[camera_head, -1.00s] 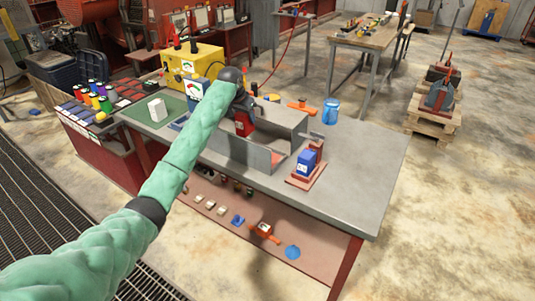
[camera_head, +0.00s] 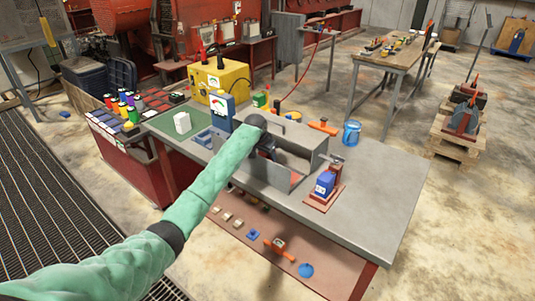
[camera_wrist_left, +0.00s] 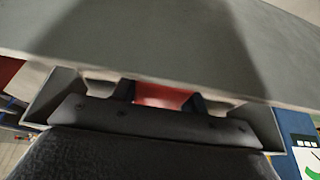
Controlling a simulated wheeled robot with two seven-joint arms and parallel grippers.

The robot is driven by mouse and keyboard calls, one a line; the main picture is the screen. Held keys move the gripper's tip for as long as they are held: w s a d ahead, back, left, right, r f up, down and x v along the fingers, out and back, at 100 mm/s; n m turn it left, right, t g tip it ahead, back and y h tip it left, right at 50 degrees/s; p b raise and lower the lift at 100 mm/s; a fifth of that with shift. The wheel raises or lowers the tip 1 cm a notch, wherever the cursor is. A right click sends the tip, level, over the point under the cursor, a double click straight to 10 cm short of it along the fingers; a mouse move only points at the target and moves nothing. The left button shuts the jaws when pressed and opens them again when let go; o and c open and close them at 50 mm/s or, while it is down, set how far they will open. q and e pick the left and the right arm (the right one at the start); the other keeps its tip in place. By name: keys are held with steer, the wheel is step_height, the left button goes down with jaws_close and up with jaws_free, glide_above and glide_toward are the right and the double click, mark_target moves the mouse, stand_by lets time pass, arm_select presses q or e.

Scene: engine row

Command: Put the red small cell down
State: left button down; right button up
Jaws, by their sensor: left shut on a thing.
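My left gripper (camera_head: 268,150) reaches down inside the grey metal trough (camera_head: 305,139) on the bench, its lower part partly hidden by the trough's front wall and by my wrist. In the left wrist view the two dark fingers (camera_wrist_left: 160,97) are shut on the red small cell (camera_wrist_left: 161,95). Only a strip of red shows between them, just beside a broad grey surface. In the head view the cell is hidden. I cannot tell whether it touches the trough floor. My right gripper is not in view.
A blue cell (camera_head: 325,182) sits in a red stand right of the trough. A blue meter (camera_head: 222,108) and yellow box (camera_head: 222,84) stand to the left and behind. A blue jar (camera_head: 351,133) is at the back. The bench's right part (camera_head: 385,195) is clear.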

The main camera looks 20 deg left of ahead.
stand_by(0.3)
arm_select(q)
steer(key=c, duration=1)
jaws_free()
steer(key=shift+f, duration=0.1)
steer(key=shift+o, duration=1)
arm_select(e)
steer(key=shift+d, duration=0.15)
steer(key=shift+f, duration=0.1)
arm_select(q)
steer(key=shift+s+a+r, duration=0.15)
steer(key=shift+r, duration=0.4)
steer(key=shift+s+r+b, duration=0.25)
steer(key=shift+r+b, duration=0.25)
steer(key=shift+r, duration=0.1)
steer(key=b+v, duration=0.2)
steer(key=v, duration=0.6)
steer(key=shift+s+r, duration=0.1)
steer(key=shift+r, duration=0.2)
steer(key=shift+s+a+r, duration=0.15)
steer(key=shift+s+r, duration=0.1)
steer(key=shift+r, duration=0.3)
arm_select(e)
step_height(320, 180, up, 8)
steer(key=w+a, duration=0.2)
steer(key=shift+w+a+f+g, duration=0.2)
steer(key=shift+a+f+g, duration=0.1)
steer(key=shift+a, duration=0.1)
